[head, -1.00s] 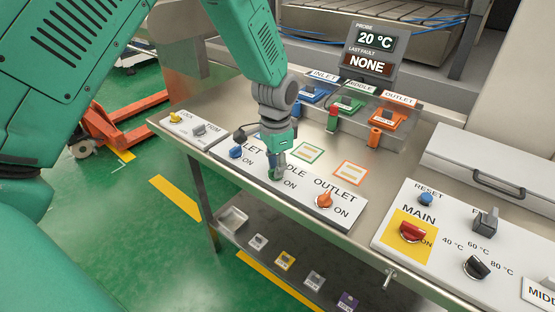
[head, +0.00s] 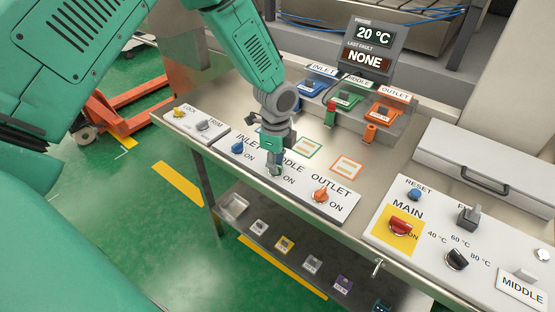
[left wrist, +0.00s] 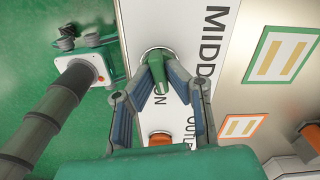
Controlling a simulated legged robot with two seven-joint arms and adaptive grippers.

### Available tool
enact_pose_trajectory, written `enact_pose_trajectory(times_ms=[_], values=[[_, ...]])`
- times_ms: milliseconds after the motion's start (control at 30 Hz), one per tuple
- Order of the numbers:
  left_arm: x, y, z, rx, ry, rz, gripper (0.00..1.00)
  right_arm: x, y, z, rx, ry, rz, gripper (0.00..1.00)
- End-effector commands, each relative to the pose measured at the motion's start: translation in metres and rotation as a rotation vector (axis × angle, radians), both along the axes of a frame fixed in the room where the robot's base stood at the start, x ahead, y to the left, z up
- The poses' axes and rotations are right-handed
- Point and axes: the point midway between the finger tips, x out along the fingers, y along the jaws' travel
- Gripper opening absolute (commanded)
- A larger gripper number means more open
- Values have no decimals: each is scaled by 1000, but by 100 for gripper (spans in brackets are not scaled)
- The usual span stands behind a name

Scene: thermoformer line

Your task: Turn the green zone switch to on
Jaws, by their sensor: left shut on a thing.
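The green zone switch (left wrist: 157,72) is a green knob on the white panel marked MIDDLE. In the left wrist view it stands between the fingers of my left gripper (left wrist: 158,75), which is shut on it. In the head view my left gripper (head: 275,171) reaches down onto the MIDDLE place of the zone panel (head: 340,211) and hides most of the green switch. The ON mark beside the switch is partly covered by a finger in the left wrist view. I cannot tell for sure how far the knob is turned. My right gripper is not in view.
The blue INLET knob (head: 237,147) and orange OUTLET knob (head: 320,194) flank the gripper. The red MAIN switch (head: 400,226) sits on the panel at right. Coloured holders (head: 345,98) and a display reading 20 °C and NONE (head: 371,46) stand behind.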

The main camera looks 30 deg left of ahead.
Motion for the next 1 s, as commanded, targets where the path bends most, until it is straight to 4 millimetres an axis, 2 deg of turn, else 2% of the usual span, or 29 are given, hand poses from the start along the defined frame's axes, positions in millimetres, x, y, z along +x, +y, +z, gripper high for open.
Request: enact_pose_trajectory(times_ms=[400, 967, 1000], values=[[0, 2, -1, 1, 2, -192, 0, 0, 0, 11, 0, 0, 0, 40], [1, 3, -1, 3, 0, -223, 0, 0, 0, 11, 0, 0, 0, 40], [1, 3, -1, 3, 0, -223, 18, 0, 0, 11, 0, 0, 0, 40]])
